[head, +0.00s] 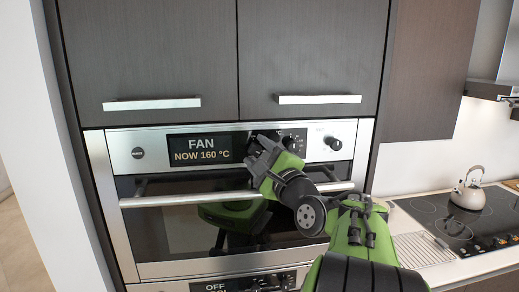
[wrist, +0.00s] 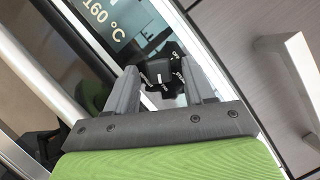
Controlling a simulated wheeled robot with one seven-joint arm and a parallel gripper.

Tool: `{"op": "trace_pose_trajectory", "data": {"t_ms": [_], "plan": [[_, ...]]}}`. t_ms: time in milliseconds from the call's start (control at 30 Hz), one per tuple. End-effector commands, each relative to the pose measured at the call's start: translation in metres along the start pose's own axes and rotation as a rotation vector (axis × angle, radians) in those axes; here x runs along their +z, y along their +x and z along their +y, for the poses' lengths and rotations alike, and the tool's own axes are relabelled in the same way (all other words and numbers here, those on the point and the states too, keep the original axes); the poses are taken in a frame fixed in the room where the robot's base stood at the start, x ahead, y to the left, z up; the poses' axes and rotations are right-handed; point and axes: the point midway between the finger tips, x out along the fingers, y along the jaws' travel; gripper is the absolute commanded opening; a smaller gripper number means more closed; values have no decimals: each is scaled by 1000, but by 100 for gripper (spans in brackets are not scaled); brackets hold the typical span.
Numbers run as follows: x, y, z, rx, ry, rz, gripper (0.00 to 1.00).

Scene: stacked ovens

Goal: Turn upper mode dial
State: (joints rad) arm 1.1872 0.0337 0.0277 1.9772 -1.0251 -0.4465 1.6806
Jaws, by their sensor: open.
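The upper oven (head: 230,200) has a steel control panel with a display (head: 199,149) reading "FAN NOW 160 °C". The upper mode dial (wrist: 160,78) is a black knob, seen in the wrist view between the two fingers. My gripper (head: 258,145) is at the panel just right of the display and hides most of that dial in the head view. In the wrist view my gripper (wrist: 163,85) is open, with one finger on each side of the dial. I cannot tell whether either finger touches it.
A second knob (head: 333,143) sits at the panel's right end. The oven's handle bar (head: 190,199) runs below the panel, under my arm. Cabinet handles (head: 318,99) jut out above. A lower oven display (head: 215,287) reads "OFF". A hob with a kettle (head: 468,190) stands right.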

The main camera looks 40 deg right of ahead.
Motion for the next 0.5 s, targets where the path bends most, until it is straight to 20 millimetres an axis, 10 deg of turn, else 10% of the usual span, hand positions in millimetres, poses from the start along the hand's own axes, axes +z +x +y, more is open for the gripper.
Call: {"op": "trace_pose_trajectory", "data": {"t_ms": [200, 500], "plan": [[0, 0, 1, 0, 0, 0, 50], [-1, 0, 1, 1, 0, 0, 4]]}}
